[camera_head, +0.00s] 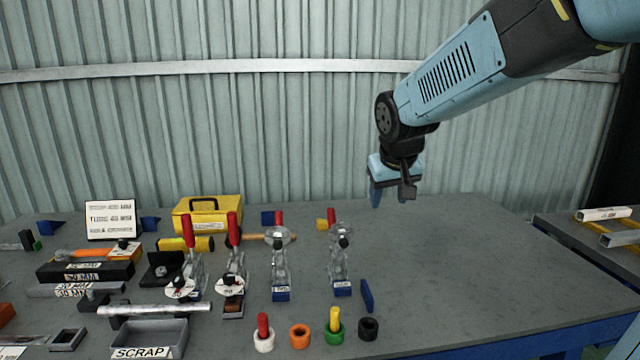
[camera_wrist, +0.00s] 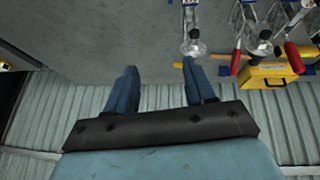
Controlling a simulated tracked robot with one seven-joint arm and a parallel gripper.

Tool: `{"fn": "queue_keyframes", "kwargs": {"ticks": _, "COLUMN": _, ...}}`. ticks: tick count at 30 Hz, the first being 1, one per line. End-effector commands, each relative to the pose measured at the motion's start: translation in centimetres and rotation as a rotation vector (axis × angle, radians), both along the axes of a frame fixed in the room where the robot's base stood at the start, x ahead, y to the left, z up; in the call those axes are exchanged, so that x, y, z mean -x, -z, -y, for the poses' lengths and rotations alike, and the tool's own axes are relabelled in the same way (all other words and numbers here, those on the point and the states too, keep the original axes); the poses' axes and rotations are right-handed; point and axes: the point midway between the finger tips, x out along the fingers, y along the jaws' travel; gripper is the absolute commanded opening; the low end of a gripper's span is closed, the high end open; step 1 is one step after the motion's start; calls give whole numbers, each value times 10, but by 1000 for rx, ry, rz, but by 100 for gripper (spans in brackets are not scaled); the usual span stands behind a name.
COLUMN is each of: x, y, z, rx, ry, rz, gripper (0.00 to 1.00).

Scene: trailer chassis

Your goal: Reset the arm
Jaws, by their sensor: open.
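My gripper (camera_head: 390,194) hangs from my blue and black arm above the back part of the grey workbench (camera_head: 450,270), right of the tools. In the wrist view my gripper (camera_wrist: 158,72) shows two blue fingers standing apart, with nothing between them. It touches nothing that I can see.
Clamps with red handles (camera_head: 190,230), a yellow toolbox (camera_head: 210,212), and a scrap tray (camera_head: 148,338) crowd the bench's left and middle. Coloured rings (camera_head: 300,336) lie along the front. The right side is clear. A corrugated wall (camera_head: 300,130) stands behind; another table (camera_head: 590,245) is at right.

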Motion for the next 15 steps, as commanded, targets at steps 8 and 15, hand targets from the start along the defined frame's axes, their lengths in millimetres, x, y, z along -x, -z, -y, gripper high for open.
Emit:
{"fn": "queue_keyframes", "kwargs": {"ticks": 8, "x": 83, "y": -16, "z": 44, "rx": -9, "ry": 79, "rz": 7, "gripper": 54}}
{"fn": "queue_keyframes", "kwargs": {"ticks": 15, "x": 152, "y": -14, "z": 73, "rx": -58, "ry": 130, "rz": 5, "gripper": 54}}
